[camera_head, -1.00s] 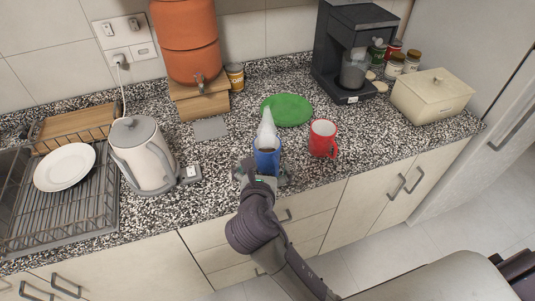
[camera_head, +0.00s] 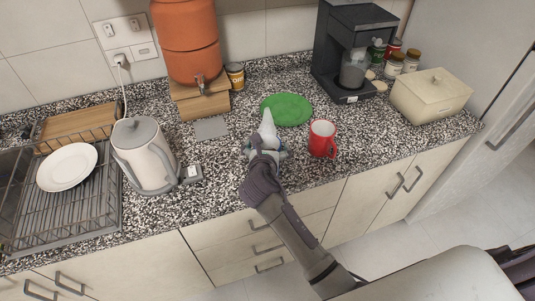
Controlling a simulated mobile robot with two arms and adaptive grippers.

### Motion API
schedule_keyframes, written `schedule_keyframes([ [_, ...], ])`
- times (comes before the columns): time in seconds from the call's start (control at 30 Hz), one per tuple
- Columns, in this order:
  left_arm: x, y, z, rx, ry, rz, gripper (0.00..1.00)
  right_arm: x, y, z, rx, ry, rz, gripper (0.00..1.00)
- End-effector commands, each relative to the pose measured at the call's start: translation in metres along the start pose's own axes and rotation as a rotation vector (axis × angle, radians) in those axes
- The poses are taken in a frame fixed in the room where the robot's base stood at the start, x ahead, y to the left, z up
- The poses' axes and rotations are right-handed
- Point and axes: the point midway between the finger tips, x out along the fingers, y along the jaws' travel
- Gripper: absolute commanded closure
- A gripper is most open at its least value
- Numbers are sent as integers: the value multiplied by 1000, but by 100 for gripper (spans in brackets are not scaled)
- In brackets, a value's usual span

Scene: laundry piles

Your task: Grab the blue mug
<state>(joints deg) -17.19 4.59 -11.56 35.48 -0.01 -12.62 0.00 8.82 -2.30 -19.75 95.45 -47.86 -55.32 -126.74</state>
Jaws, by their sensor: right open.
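My right gripper (camera_head: 266,150) reaches over the front of the counter, with its fingers spread apart. The blue mug is almost wholly hidden behind the gripper and wrist, so I cannot tell whether the fingers touch it. A pale, cone-shaped thing (camera_head: 268,125) rises just beyond the gripper. My left gripper is not in view.
A red mug (camera_head: 322,139) stands close to the right of the gripper, and a green plate (camera_head: 287,110) lies behind. A kettle (camera_head: 145,155) and dish rack (camera_head: 107,207) are on the left. A coffee maker (camera_head: 333,45) and cream box (camera_head: 431,96) stand at the right.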

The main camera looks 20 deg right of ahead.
Motion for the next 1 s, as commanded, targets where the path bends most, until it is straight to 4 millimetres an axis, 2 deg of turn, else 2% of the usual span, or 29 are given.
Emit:
schedule_keyframes([
  [0.1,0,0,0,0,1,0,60,0,0,0,1,0,0,0],
  [0.13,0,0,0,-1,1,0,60,0,0,0,1,0,0,3],
  [0.57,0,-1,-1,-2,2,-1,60,0,0,0,0,0,0,75],
  [0.83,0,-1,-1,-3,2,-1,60,-2,0,4,2,-4,0,75],
  [1.0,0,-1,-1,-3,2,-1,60,-10,1,26,5,-9,2,75],
])
